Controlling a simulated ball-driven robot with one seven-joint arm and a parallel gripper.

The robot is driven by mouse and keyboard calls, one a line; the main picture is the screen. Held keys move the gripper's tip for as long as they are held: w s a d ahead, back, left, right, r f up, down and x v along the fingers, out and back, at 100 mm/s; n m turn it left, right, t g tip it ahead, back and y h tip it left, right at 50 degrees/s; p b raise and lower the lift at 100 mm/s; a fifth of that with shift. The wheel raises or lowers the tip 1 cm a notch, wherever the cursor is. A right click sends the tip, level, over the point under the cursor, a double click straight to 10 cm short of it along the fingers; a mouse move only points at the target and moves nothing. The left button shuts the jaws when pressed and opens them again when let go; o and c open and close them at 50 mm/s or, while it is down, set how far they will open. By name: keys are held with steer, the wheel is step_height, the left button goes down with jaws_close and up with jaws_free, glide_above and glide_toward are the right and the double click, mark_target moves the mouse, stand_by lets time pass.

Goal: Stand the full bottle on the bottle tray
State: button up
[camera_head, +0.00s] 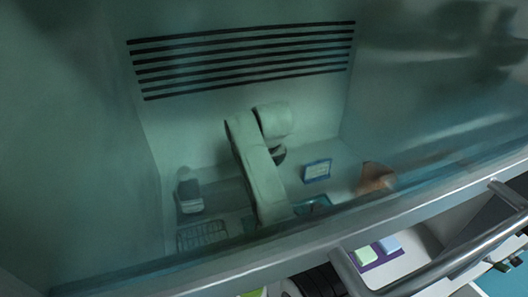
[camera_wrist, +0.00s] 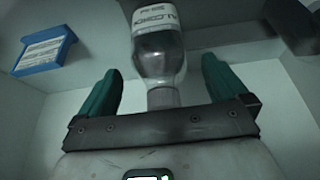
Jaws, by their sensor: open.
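In the wrist view a clear bottle (camera_wrist: 158,58) with a white label and a pale cap shows neck-first between the fingers of my gripper (camera_wrist: 158,70). The two teal fingers are open, one on each side with gaps, and do not touch it. Its contents look greyish; I cannot tell how full it is. In the head view my pale arm reaches down inside a glass-fronted hood, and a bit of teal (camera_head: 315,204) shows at its low end. A second pale bottle (camera_head: 190,192) stands at the left. A grid-like tray (camera_head: 203,236) lies in front of it; I cannot tell whether it is the bottle tray.
A blue-framed sign (camera_head: 317,170) stands at the back of the hood; it also shows in the wrist view (camera_wrist: 46,49). A brown object (camera_head: 376,178) lies at the right. The glass sash and its front rail (camera_head: 340,238) cross before the hood.

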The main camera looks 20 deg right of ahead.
steer(key=v, duration=0.9)
steer(key=shift+b, duration=0.4)
steer(key=shift+s, duration=0.1)
